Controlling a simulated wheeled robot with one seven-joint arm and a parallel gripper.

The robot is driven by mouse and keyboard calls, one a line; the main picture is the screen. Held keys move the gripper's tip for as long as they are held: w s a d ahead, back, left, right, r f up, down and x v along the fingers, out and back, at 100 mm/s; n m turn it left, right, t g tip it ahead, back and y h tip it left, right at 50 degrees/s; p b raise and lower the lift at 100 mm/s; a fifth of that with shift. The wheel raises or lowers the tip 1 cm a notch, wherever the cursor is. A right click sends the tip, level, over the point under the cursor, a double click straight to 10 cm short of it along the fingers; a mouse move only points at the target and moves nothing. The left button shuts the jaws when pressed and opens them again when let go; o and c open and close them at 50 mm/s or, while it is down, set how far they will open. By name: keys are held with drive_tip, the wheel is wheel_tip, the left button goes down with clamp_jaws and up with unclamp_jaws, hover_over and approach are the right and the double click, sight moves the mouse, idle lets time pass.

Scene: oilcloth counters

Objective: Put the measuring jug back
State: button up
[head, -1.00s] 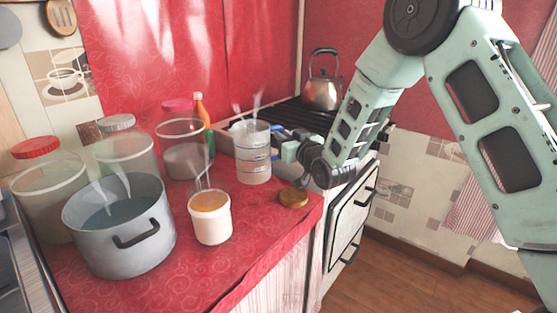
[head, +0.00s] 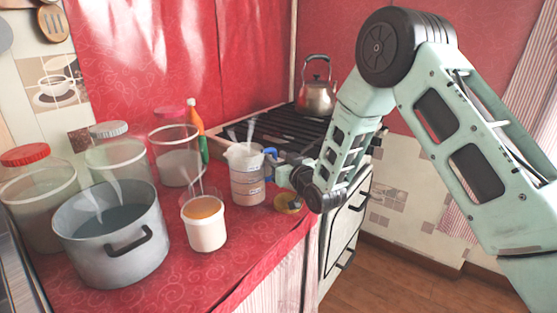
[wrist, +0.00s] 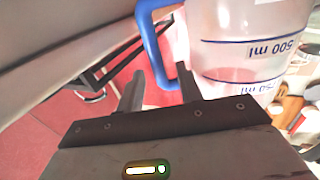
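The measuring jug (head: 247,180) is clear with blue marks and a blue handle. It appears to stand upright on the red counter, near the stove. In the wrist view the jug (wrist: 245,55) fills the upper right, with its blue handle (wrist: 152,45) reaching down between the fingers. My gripper (head: 280,174) is at the jug's right side, at the handle. In the wrist view my gripper (wrist: 160,80) has its fingers apart, with a gap beside the handle. I cannot tell whether the right finger touches the handle.
A white tub (head: 205,228), a grey pot (head: 110,245) and several jars, including a pink-lidded one (head: 177,160), stand left of the jug. A round yellowish lid (head: 284,206) lies close under my gripper. A kettle (head: 316,97) sits on the stove (head: 280,128) behind.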

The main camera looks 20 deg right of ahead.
drive_tip(key=shift+r, duration=0.1)
drive_tip(key=shift+r, duration=0.1)
drive_tip(key=b+v, duration=0.1)
drive_tip(key=v, duration=1.1)
drive_tip(key=s+a+f+n+g, duration=0.1)
drive_tip(key=s+a+n+g, duration=0.1)
drive_tip(key=s+a+g, duration=0.8)
drive_tip(key=s+r+n+g+h, duration=0.2)
drive_tip(key=s+g, duration=0.5)
drive_tip(key=s, duration=1.7)
drive_tip(key=shift+a+r+n+h, duration=0.15)
drive_tip(key=shift+n+h, duration=0.35)
drive_tip(key=shift+h, duration=0.4)
drive_tip(key=shift+s, duration=0.15)
wheel_tip(320, 180, up, 12)
drive_tip(key=p, duration=1.1)
drive_tip(key=shift+p, duration=0.4)
